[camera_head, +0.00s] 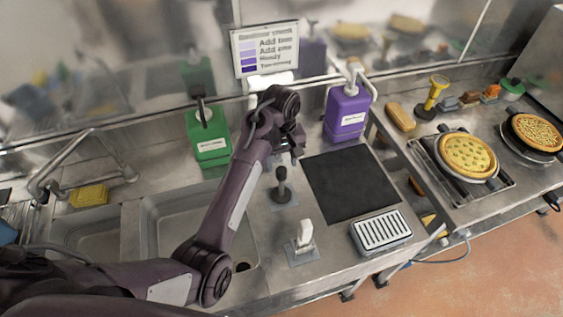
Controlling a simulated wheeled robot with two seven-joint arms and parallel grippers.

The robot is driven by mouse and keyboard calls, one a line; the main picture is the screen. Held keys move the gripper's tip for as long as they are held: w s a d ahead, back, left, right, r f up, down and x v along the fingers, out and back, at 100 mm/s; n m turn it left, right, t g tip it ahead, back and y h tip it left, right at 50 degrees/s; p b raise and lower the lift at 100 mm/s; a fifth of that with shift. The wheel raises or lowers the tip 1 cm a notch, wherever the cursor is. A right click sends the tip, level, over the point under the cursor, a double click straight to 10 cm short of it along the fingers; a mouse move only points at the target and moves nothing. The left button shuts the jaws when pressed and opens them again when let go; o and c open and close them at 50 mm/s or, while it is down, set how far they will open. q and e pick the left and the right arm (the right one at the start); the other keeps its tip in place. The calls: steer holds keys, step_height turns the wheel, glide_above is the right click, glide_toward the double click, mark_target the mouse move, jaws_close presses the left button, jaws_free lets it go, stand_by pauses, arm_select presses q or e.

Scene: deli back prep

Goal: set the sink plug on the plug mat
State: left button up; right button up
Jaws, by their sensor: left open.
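A black upright piece with a knob-like top, which looks like the sink plug (282,184), stands on a small grey square mat (291,204) on the steel counter right of the sink. I cannot tell for sure which mat is the plug mat; a larger flat black mat (350,187) lies just to the right. My left arm reaches across the sink, and my left gripper (287,158) points down just behind and above the black piece. It is open and appears empty. Its fingertips are small and partly hidden by the wrist. My right gripper is not in view.
A white-handled item (305,235) stands on another grey square in front. A slotted tray (381,232) lies at the front right. Purple (346,112) and green (210,137) pump bottles stand at the back. Sink basins (165,222) are at left. The black mat is clear.

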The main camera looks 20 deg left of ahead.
arm_select(q)
steer(key=shift+r, duration=1.8)
steer(key=shift+f, duration=0.1)
